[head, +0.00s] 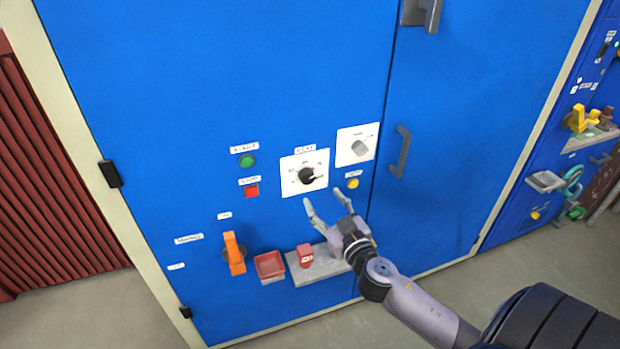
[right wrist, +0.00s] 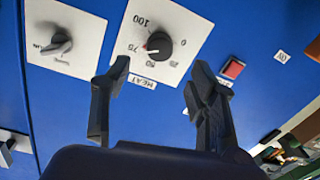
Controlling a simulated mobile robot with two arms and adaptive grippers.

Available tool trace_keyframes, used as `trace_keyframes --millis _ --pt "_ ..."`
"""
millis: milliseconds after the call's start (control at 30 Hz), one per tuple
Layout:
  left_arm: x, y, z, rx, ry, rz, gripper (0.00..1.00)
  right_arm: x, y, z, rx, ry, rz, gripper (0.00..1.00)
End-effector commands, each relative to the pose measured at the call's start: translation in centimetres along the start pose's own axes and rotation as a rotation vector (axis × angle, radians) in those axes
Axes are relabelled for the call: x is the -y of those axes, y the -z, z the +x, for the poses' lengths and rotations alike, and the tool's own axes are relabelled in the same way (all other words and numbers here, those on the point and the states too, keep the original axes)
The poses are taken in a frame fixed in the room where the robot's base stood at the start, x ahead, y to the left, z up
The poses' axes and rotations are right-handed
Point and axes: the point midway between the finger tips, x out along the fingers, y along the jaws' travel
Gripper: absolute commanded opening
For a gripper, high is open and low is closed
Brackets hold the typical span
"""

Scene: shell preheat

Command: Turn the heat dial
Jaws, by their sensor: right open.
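The heat dial is a black knob (head: 307,175) on a white square plate on the blue cabinet door. In the right wrist view the knob (right wrist: 160,45) has a red mark, and its plate (right wrist: 128,40) carries numbers including 100, 75 and 0, with a HEAT label (right wrist: 142,81). My right gripper (head: 325,199) is open and empty, just below and right of the dial in the head view. In the right wrist view its fingers (right wrist: 160,76) are spread with the knob beyond the gap, apart from it. My left gripper is not in view.
A second plate with a grey knob (head: 360,147) sits right of the dial. A green button (head: 247,161), red button (head: 252,191) and yellow button (head: 353,183) are nearby. Below are an orange handle (head: 234,253), a red tray (head: 269,265) and a grey ledge (head: 318,268) with a red item (head: 305,256).

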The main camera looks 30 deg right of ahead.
Motion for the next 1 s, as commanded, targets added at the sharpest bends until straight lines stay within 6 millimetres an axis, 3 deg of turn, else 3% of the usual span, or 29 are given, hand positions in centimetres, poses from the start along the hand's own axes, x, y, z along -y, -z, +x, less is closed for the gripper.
trace_keyframes --millis 300,500,900,1000 --pt "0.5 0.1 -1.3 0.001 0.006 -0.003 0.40 -0.1 0.2 5.9 -0.001 -0.001 -0.002 0.54" --pt "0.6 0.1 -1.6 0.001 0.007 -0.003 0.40 0.0 0.1 8.1 0.000 0.000 0.000 0.54" --pt "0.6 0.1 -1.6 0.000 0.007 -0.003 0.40 0.0 0.0 8.8 0.000 0.001 -0.001 0.54" --pt "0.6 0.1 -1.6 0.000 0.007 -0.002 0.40 0.0 0.0 8.8 0.000 0.001 0.000 0.48"
